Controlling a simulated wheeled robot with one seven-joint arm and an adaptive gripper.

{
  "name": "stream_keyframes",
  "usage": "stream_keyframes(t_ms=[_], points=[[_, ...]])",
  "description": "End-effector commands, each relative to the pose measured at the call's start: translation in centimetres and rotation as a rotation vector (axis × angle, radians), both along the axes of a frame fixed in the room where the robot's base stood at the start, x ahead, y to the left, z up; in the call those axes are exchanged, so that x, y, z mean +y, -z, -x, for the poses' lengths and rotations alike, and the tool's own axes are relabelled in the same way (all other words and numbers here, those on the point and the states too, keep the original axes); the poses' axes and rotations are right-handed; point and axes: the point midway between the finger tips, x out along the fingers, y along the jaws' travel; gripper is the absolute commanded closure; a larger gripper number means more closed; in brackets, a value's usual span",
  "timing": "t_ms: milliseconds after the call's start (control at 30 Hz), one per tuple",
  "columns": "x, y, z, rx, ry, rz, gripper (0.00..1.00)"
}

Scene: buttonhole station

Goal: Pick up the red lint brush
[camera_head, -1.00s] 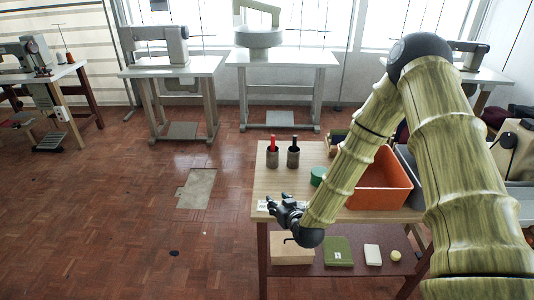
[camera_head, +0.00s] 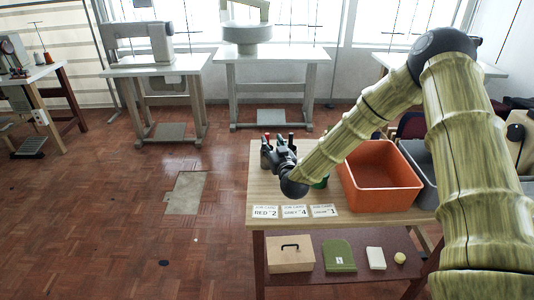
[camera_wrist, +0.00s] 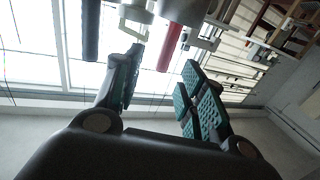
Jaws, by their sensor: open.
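The red lint brush (camera_head: 267,136) shows only as a small red tip behind my gripper in the head view, at the table's left side. In the wrist view its red handle (camera_wrist: 170,47) comes in from the top, between the lines of the two fingers and beyond their tips. My gripper (camera_head: 276,149) is open with nothing between its fingers; its green-padded fingers (camera_wrist: 162,80) stand apart in the wrist view. A dark handle (camera_wrist: 90,30) is left of the red one, outside the left finger. The holder under the red brush is mostly hidden by my gripper.
A green round thing (camera_head: 321,183) is partly behind my arm. A box (camera_head: 290,255) and a green cloth (camera_head: 339,255) lie on the shelf below.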

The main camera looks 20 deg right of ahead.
Motion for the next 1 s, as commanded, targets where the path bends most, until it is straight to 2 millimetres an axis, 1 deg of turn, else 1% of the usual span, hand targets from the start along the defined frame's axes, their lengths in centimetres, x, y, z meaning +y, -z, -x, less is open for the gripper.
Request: stream_keyframes(t_ms=[267,433,500,600,700,900,967,1000], points=[[0.0,-0.3,-1.7,0.0,0.002,-0.001,0.59],[0.2,-0.8,-3.9,0.0,0.004,-0.002,0.59],[0.1,-0.6,-4.7,0.0,0.005,-0.001,0.59],[0.1,-0.6,-5.6,0.0,0.004,-0.001,0.59],[0.1,-0.6,-5.9,0.0,0.003,-0.002,0.59],[0.1,-0.6,-5.9,0.0,0.003,-0.001,0.59],[0.1,-0.6,-5.9,0.0,0.003,-0.001,0.69],[0.1,-0.6,-5.9,0.0,0.003,-0.001,0.76]])
